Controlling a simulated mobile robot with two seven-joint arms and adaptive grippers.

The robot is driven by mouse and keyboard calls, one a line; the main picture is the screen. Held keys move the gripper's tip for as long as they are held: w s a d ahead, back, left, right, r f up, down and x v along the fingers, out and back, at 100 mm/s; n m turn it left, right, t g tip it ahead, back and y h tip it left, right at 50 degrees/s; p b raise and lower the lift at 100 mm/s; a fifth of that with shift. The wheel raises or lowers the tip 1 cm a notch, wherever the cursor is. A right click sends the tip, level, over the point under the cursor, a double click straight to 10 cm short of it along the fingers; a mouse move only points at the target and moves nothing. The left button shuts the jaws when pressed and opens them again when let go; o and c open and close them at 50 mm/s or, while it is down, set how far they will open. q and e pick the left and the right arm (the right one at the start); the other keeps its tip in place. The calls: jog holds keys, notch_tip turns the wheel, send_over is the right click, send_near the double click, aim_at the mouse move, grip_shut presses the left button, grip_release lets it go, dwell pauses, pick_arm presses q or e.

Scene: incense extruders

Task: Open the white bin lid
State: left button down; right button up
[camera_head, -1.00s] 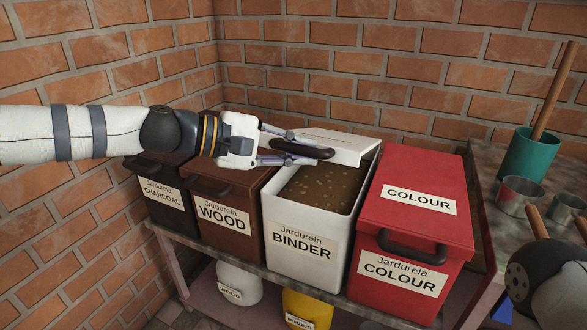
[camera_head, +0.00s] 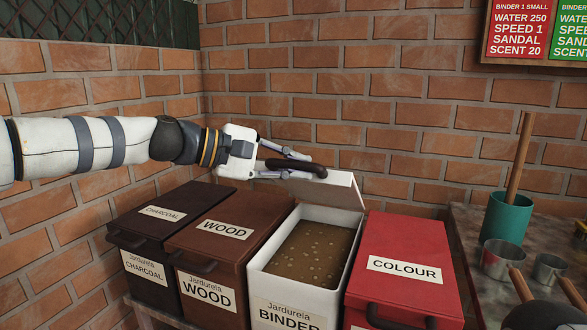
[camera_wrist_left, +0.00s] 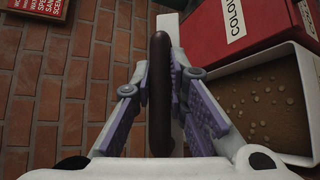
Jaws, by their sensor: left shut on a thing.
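The white bin (camera_head: 257,283), labelled BINDER, stands open between the brown and red bins, with brown speckled material (camera_head: 312,251) inside. Its white lid (camera_head: 342,190) is raised and tilted at the back of the bin. My left gripper (camera_head: 300,168) is shut on the lid's dark handle (camera_head: 285,164), above the bin's back part. In the left wrist view the handle (camera_wrist_left: 159,95) stands between the two finger pads, with the open bin's rim (camera_wrist_left: 240,70) at the right. The gripper hides part of the lid. My right gripper is not in view.
The closed red COLOUR bin (camera_head: 408,245) stands to the right, the closed brown WOOD bin (camera_head: 222,229) and dark CHARCOAL bin (camera_head: 163,212) to the left. A brick wall is close behind. A side table holds a teal mortar (camera_head: 507,218) and metal cups (camera_head: 500,258).

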pick_arm(q)
jog(key=c, duration=1.6)
grip_release()
jog(key=shift+o, duration=0.2)
jog(key=v, duration=1.2)
jog(key=shift+s, duration=0.1)
jog(key=shift+c, duration=0.4)
